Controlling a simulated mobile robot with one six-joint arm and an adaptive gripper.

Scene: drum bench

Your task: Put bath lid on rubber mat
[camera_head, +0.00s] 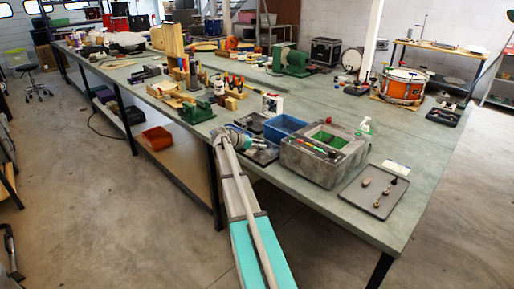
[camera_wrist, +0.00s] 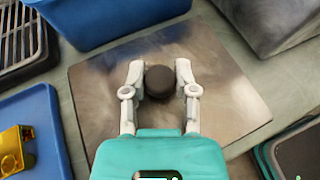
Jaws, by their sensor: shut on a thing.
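The bath lid (camera_wrist: 225,95) is a flat, shiny grey-brown metal plate with a round dark knob (camera_wrist: 160,81) in its middle. My gripper (camera_wrist: 160,80) is shut on that knob, one finger on each side. Whether the plate rests on something or hangs just above it cannot be told. In the head view my gripper (camera_head: 238,138) is small and partly hidden by my arm. A dark flat panel (camera_head: 263,157) shows beside it; I cannot tell whether this is the lid or the mat. I cannot pick out the rubber mat for certain in either view.
A blue bin (camera_head: 284,127) and a grey box with green inside (camera_head: 325,165) stand close to the gripper. A black slotted tray (camera_wrist: 12,45) and a blue tray with a yellow part (camera_wrist: 45,110) lie left. A grey tray with small items (camera_head: 355,198) lies right.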

